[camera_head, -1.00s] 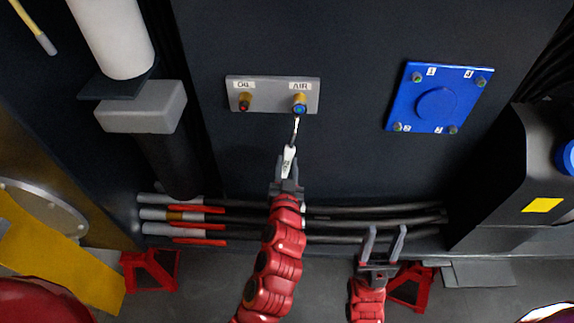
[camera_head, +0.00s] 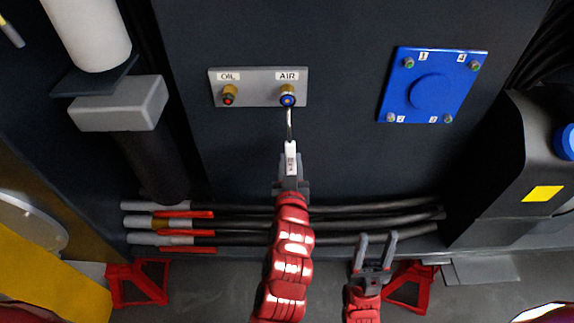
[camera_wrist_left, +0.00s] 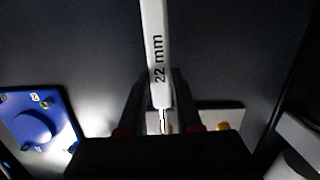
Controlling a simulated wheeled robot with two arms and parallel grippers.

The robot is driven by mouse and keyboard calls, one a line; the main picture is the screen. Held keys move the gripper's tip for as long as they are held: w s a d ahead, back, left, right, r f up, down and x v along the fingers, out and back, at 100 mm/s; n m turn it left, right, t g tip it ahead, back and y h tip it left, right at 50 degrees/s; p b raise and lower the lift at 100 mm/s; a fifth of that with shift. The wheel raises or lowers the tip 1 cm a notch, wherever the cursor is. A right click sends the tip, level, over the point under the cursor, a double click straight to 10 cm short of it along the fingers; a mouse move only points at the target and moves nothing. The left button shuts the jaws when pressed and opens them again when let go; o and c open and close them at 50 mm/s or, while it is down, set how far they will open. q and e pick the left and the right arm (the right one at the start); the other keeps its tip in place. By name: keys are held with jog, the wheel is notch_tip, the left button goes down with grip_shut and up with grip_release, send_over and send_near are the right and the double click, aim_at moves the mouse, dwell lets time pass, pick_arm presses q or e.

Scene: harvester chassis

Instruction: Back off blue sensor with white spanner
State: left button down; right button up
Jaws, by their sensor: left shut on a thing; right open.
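The blue sensor (camera_head: 288,99) is a brass fitting with a blue face, under the AIR label on a grey panel (camera_head: 258,93). My left gripper (camera_head: 291,168) is below it, shut on the white spanner (camera_head: 291,152). The spanner points up, its thin metal end at the sensor's lower edge; I cannot tell whether it is seated around the sensor. In the left wrist view the spanner (camera_wrist_left: 157,50) reads "22 mm", and it partly hides the fitting behind it. My right gripper (camera_head: 376,242) is open and empty, lower right.
A red-centred OIL fitting (camera_head: 229,96) sits left of the sensor on the same panel. A blue plate (camera_head: 432,88) with bolts is to the right. Black hoses (camera_head: 350,217) run behind the arms. A grey block (camera_head: 118,103) with a white cylinder stands left.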

pick_arm(q)
jog(key=d+b, duration=0.1)
jog(key=d+n+b, duration=0.1)
jog(key=b, duration=0.1)
jog(key=d+n+b, duration=0.1)
jog(key=b, duration=0.1)
jog(key=shift+d+r+h, duration=0.25)
jog(key=shift+r+h, duration=0.05)
jog(key=shift+r, duration=0.05)
dwell(0.4)
jog(key=d+n+b, duration=0.1)
jog(key=b, duration=0.2)
jog(key=d+r+n+b, duration=0.1)
jog(key=d+b, duration=0.1)
jog(key=shift+d+r+n+b, duration=0.1)
jog(key=shift+r+n+b, duration=0.05)
jog(key=shift+n+b, duration=0.25)
dwell(0.3)
